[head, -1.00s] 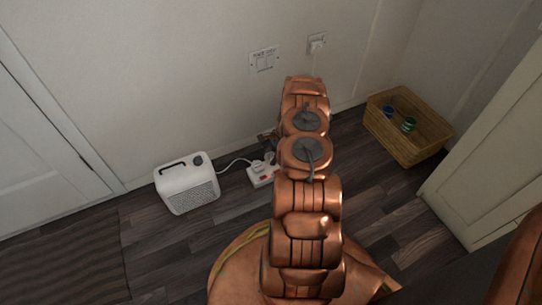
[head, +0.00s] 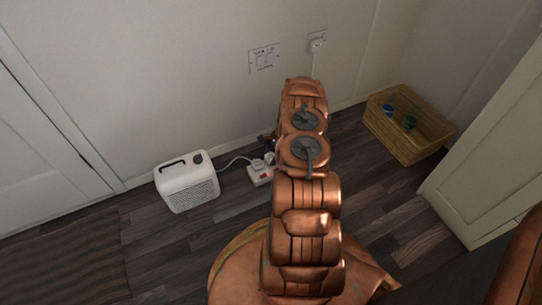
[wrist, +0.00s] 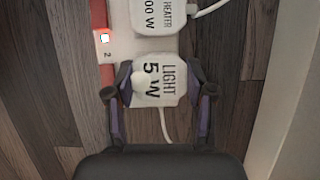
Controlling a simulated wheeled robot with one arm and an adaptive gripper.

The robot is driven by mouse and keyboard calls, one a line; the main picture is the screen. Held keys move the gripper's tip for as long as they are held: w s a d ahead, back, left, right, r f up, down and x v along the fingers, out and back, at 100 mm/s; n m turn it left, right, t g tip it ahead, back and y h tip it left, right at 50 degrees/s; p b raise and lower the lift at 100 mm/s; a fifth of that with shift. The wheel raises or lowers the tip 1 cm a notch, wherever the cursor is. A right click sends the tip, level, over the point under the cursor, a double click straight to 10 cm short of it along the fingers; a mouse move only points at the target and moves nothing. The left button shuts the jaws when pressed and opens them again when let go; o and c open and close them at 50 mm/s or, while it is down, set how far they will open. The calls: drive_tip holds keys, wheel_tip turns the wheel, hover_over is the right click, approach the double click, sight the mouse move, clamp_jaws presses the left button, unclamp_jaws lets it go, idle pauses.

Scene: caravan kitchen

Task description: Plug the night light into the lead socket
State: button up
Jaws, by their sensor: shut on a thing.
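The night light plug (wrist: 158,82), white and marked "LIGHT 5 W", is between the fingers of my gripper (wrist: 161,76) in the wrist view. My gripper is shut on its sides, and a white cord runs from its near edge. The plug overlaps the white lead socket (wrist: 118,50) beside the number 2; I cannot tell whether its pins are in. In the head view the lead socket (head: 260,174) lies on the floor by the wall, partly hidden by my arm, which also hides most of my gripper.
A plug marked "HEATER" (wrist: 158,14) sits on the lead beside the light plug. A red switch (wrist: 104,38) is lit. A white heater (head: 187,184) stands left of the lead. A wicker basket (head: 400,147) is at right. Wall sockets (head: 264,58) are above.

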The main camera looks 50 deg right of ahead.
drive_tip(key=shift+f, duration=0.35)
drive_tip(key=o, duration=1.2)
drive_tip(key=shift+r, duration=0.15)
